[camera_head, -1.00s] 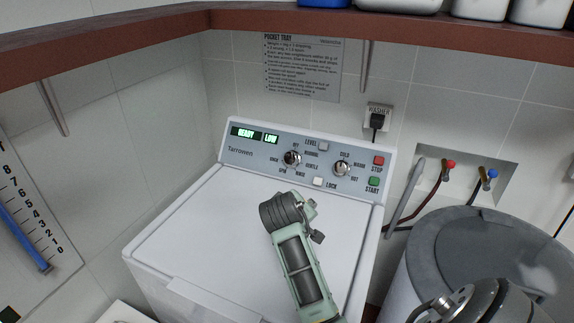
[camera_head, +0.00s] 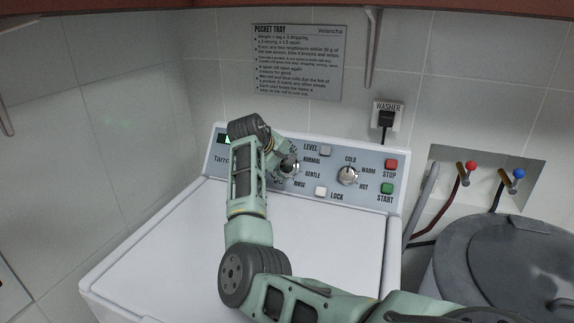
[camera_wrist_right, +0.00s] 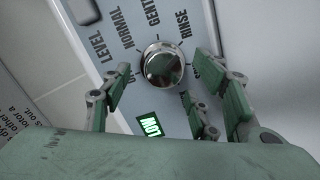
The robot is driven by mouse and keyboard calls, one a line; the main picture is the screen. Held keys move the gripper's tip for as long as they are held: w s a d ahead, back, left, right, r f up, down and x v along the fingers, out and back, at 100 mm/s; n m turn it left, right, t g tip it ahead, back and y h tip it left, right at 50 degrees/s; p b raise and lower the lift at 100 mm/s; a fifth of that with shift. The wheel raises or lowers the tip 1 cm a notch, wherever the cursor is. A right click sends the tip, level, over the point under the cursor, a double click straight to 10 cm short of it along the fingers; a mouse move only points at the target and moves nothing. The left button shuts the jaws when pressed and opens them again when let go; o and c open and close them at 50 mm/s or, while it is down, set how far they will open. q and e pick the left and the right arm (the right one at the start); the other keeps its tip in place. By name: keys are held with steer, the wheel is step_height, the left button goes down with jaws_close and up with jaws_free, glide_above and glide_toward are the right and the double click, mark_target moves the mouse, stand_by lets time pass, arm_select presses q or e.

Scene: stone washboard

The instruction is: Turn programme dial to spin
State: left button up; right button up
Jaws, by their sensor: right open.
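The washer's programme dial (camera_head: 291,169) is a round silver knob on the grey control panel (camera_head: 225,160). My right gripper (camera_head: 277,155) is at this dial and partly covers it in the head view. In the right wrist view the dial (camera_wrist_right: 162,62) sits between the open fingers of the right gripper (camera_wrist_right: 163,84), with gaps visible on both sides. NORMAL, GENTLE and RINSE are readable around it. The SPIN label is hidden or cut off, and I cannot tell which mark the dial points to. My left gripper is not in view.
A second silver dial (camera_head: 348,176) for temperature is to the right, then the red STOP (camera_head: 391,164) and green START (camera_head: 387,188) buttons. The lit LOW display (camera_wrist_right: 151,125) shows below the dial in the wrist view.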

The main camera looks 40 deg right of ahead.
mark_target(287, 166)
steer(key=x, duration=0.2)
steer(key=shift+w+d+f, duration=0.1)
steer(key=shift+d+f, duration=0.1)
steer(key=shift+f, duration=0.05)
steer(key=shift+w+d+f, duration=0.15)
steer(key=shift+d+f, duration=0.05)
steer(key=shift+f, duration=0.05)
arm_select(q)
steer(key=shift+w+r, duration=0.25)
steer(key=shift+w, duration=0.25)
arm_select(e)
steer(key=shift+c, duration=0.2)
steer(key=c, duration=1)
steer(key=shift+d, duration=0.1)
arm_select(q)
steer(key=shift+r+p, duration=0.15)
steer(key=shift+p, duration=0.15)
